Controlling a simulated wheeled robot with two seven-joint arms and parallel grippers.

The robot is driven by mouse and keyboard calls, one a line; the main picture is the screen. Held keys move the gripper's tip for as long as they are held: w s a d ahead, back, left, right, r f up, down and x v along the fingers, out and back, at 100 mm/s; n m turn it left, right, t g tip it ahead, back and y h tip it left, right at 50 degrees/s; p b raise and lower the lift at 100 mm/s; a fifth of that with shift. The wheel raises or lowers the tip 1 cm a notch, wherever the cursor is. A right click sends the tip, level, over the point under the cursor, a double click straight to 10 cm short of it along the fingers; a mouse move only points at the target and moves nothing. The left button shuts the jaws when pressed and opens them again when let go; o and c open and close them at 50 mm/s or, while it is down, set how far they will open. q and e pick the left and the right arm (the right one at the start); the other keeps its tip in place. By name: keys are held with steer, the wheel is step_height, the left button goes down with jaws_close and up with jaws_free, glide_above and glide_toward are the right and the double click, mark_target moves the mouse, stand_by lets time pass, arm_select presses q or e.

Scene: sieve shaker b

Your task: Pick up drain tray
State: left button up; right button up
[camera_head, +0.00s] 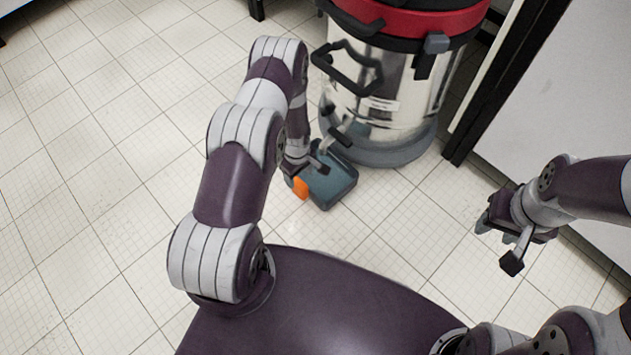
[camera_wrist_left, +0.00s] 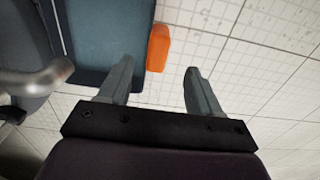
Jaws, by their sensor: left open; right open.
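The drain tray (camera_head: 332,186) is a blue-grey, shallow box with an orange tab (camera_head: 300,188) on its near left side. It sits on the floor at the front left of the vacuum's base. In the left wrist view the tray (camera_wrist_left: 108,35) is at the upper left, and its orange tab lies ahead, between the lines of the two fingers. My left gripper (camera_head: 309,167) is open at the tray's left side, partly covering it. Its fingers (camera_wrist_left: 160,70) look empty; whether they touch the tray I cannot tell. My right gripper (camera_head: 500,240) is open and empty, away to the right.
A large steel vacuum (camera_head: 385,105) with a red top and black handle stands right behind the tray. A metal spout or pipe (camera_wrist_left: 35,78) shows beside the tray in the left wrist view. A white cabinet (camera_head: 545,110) stands at right. The tiled floor (camera_head: 90,200) at left is clear.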

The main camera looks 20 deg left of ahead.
mark_target(300, 182)
arm_select(q)
step_height(300, 182, down, 4)
steer(key=shift+f+b, duration=0.1)
steer(key=shift+b, duration=0.75)
steer(key=f+b, duration=0.4)
steer(key=f, duration=0.1)
steer(key=shift+w+a, duration=0.15)
steer(key=shift+w, duration=0.1)
steer(key=shift+r, duration=0.25)
jaws_close()
arm_select(e)
step_height(300, 182, down, 7)
